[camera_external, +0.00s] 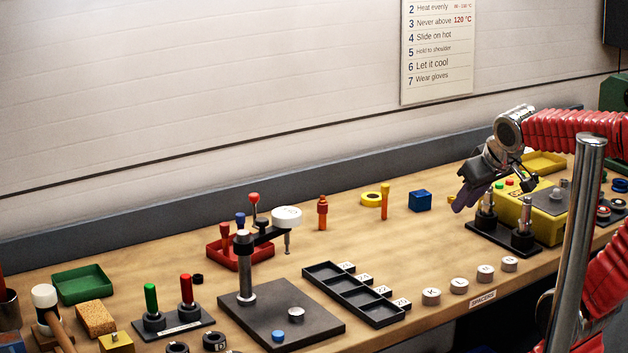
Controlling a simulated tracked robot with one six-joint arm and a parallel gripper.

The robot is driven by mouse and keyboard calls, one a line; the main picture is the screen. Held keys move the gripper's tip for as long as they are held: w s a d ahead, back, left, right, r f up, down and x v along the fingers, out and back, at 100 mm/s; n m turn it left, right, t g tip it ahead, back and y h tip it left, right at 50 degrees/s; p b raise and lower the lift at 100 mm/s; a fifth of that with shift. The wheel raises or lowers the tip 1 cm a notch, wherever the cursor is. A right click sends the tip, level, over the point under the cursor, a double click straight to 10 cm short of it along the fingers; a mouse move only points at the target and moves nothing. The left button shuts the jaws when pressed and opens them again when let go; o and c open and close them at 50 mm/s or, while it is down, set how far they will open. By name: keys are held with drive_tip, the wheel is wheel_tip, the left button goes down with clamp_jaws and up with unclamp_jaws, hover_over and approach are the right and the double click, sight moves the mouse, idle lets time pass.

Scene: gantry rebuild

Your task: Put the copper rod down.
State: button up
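My gripper (481,188) is at the right of the bench, above and just left of a black stand with two upright metal posts (487,203). It is dark, with a purplish finger part pointing down and left. I cannot make out its finger gap or anything held in it. I cannot pick out a copper rod for sure. An upright orange-brown piece (323,213) and an upright orange-yellow piece (385,202) stand mid-bench, apart from my gripper.
A yellow box (543,222) is close to the gripper's right. A blue block (420,201) and a yellow ring (371,199) lie left of it. A black compartment tray (352,297), white spacers (459,286) and a press (246,270) stand nearer. Bare wood lies mid-bench.

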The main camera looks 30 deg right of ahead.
drive_tip(key=s+a+f+g+y, duration=0.1)
drive_tip(key=s+a+f, duration=0.1)
drive_tip(key=s, duration=0.5)
drive_tip(key=shift+s+a+f+g, duration=0.25)
drive_tip(key=shift+s+f+g, duration=0.05)
drive_tip(key=shift+s+f, duration=0.15)
idle(1.7)
